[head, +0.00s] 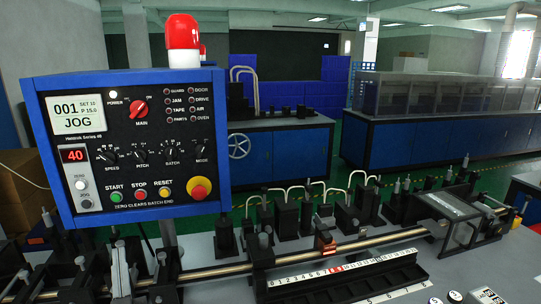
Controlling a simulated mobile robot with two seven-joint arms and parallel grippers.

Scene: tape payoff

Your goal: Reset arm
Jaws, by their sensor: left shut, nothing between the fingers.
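A control panel (128,145) with a blue frame and a black face stands at the left. Its display (78,116) reads 001 and JOG, and a red readout (73,155) shows 40. A green START button (117,197), a red STOP button (141,195) and a yellow RESET button (165,192) sit in a row. A red mushroom button (199,188) is to their right. My right gripper is not in view.
A metal rail (371,243) crosses the bench with black fixtures along it. A numbered scale (345,265) lies in front. A clear-sided frame (458,232) stands at the right. A red beacon (182,36) tops the panel. Blue cabinets (283,155) stand behind.

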